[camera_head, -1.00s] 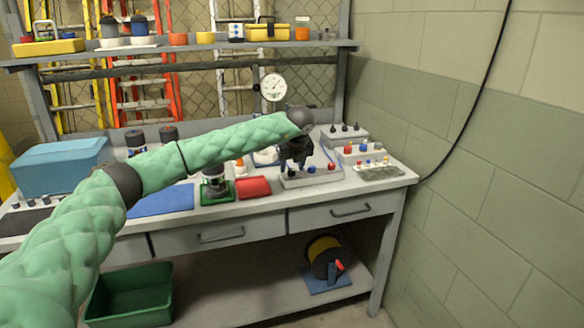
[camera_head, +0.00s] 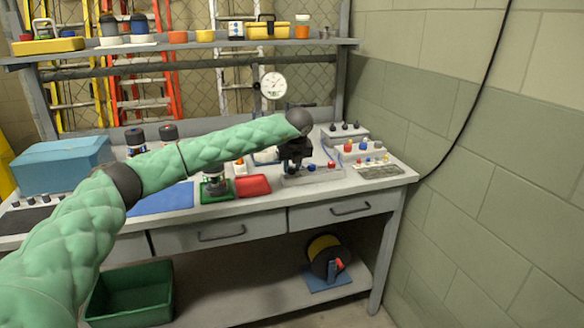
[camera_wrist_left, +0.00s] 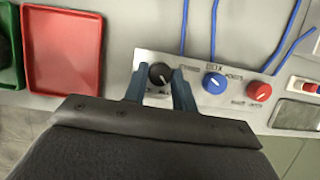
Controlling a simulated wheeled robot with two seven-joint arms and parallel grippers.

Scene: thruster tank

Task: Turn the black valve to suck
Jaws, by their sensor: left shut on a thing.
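The black valve (camera_wrist_left: 160,73) is a round knob with a pale pointer mark, at the left end of a grey panel (camera_wrist_left: 207,68) in the left wrist view. My left gripper (camera_wrist_left: 160,85) has its two blue fingers on either side of this knob and is shut on it. The labels around the black knob are too small and partly hidden to read. My right gripper is in neither view.
A blue knob (camera_wrist_left: 214,82) and a red knob (camera_wrist_left: 258,91) sit to the right on the same panel. Blue tubes (camera_wrist_left: 212,30) run behind it. A red tray (camera_wrist_left: 62,48) lies to the left. A wall (camera_head: 480,160) stands right of the bench.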

